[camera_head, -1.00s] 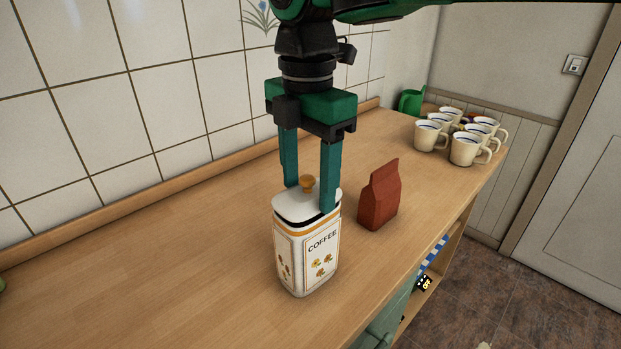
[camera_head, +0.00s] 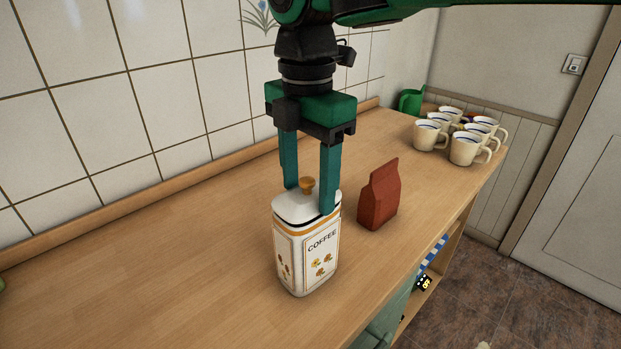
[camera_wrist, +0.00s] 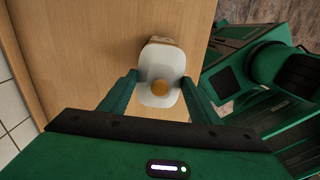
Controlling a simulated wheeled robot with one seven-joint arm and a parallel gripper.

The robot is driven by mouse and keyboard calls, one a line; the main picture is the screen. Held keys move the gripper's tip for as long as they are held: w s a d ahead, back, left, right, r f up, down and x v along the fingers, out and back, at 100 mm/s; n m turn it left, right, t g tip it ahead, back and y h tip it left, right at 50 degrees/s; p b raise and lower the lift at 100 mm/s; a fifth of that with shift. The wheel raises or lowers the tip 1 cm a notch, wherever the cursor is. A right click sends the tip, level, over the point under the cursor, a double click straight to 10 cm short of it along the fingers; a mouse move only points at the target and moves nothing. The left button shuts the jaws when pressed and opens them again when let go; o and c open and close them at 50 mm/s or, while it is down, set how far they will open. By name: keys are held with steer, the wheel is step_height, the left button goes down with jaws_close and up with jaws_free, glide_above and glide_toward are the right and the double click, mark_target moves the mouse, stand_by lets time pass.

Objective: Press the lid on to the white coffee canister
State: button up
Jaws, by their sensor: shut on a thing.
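The white coffee canister (camera_head: 307,258), marked COFFEE with an orange band, stands upright on the counter. The white lid (camera_head: 290,205) with its brown knob (camera_head: 307,185) is on the canister's top. A thin dark line shows between lid and canister, so I cannot tell whether the lid is fully seated. My gripper (camera_head: 309,199) points down from above and is shut on the lid, one finger on each side. In the wrist view, the lid (camera_wrist: 164,60) sits between the fingertips and hides most of the canister.
A red-brown bag (camera_head: 379,195) stands on the wooden counter (camera_head: 150,270) just right of the canister. Several cream mugs (camera_head: 467,148) and a green container (camera_head: 411,101) are at the far end. The tiled wall (camera_head: 150,110) runs behind.

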steer(key=shift+f, duration=0.35)
stand_by(0.3)
steer(key=o, duration=1.2)
steer(key=shift+r, duration=0.1)
steer(key=shift+r, duration=3.4)
jaws_close()
